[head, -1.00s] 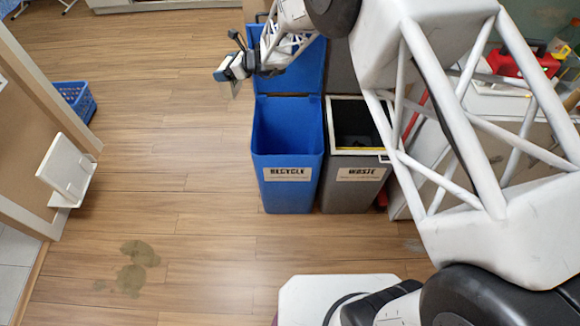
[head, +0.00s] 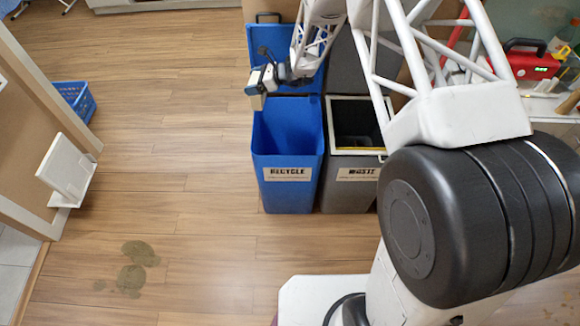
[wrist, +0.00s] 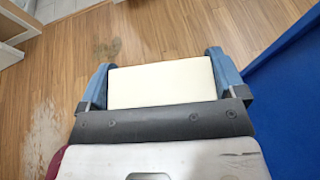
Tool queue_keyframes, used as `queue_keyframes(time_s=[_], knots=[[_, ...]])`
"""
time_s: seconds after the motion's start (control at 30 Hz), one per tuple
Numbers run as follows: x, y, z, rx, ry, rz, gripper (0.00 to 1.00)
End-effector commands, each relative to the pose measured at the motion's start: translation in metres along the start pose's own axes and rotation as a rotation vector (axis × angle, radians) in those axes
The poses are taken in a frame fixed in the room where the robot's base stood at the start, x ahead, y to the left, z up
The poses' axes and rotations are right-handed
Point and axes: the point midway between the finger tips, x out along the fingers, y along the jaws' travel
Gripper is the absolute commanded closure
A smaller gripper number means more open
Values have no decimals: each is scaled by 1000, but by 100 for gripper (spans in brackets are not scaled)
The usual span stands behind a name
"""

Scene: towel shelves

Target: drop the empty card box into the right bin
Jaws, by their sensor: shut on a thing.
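My gripper (head: 262,88) is shut on a cream card box (wrist: 162,84), with one blue-padded finger on each side of it in the wrist view. In the head view the box (head: 258,102) shows as a small pale block under the fingers. It hangs over the left rear edge of the open blue bin labelled RECYCLE (head: 288,165). The grey bin labelled WASTE (head: 352,172) stands close against its right side, also open. Whether the box is empty cannot be seen.
The blue lid (head: 262,42) stands raised behind the blue bin. A blue basket (head: 75,97) and a white shelf piece (head: 65,168) are at the left. A red case (head: 525,60) sits at the far right.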

Motion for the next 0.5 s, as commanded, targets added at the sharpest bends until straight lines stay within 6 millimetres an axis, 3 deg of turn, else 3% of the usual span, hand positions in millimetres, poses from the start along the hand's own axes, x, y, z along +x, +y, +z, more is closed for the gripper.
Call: queue_keyframes(time_s=[0.5], knots=[[-32, -6, -58, -26, -1, 69, 32]])
